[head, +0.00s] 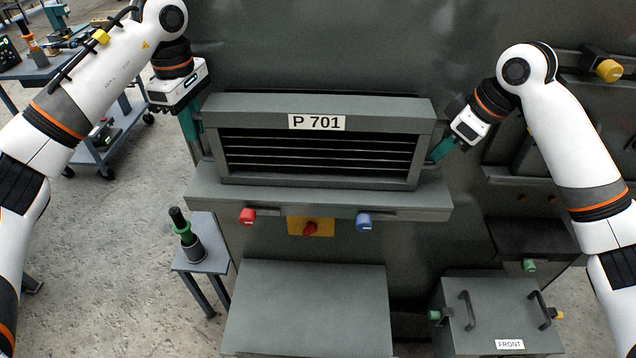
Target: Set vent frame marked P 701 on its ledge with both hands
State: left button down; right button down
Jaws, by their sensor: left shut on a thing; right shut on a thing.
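The grey vent frame (365,126), with dark slats and a white label reading P 701, is upright at the ledge (320,197) of the grey enclosure. Its lower edge appears at the ledge's top surface; I cannot tell whether it bears fully on it. My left gripper (199,140) is shut on the frame's left side, where a handle partly shows. My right gripper (436,157) is shut on the frame's right side. The fingers partly hide both grip points.
Red and blue knobs (363,222) and a yellow-backed red switch (310,227) sit below the ledge. A grey box marked FRONT (470,325) is at lower right. A small stand (212,262) holds a green-black tool at left. A workbench trolley stands behind left.

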pick_arm(q)
jog(key=c, duration=1.4)
grip_release()
jog(key=shift+s+d, duration=0.1)
jog(key=shift+d, duration=0.05)
jog(key=shift+c, duration=0.2)
pick_arm(e)
jog(key=c, duration=1.5)
grip_release()
jog(key=shift+s+a, duration=0.1)
jog(key=shift+a, duration=0.05)
pick_arm(q)
jog(key=shift+o, duration=0.2)
pick_arm(e)
jog(key=shift+o, duration=0.2)
pick_arm(q)
notch_tip(320, 180, up, 12)
jog(key=shift+f, duration=0.15)
pick_arm(e)
jog(key=v, duration=1.2)
jog(key=shift+d, duration=0.2)
jog(key=shift+f, duration=0.2)
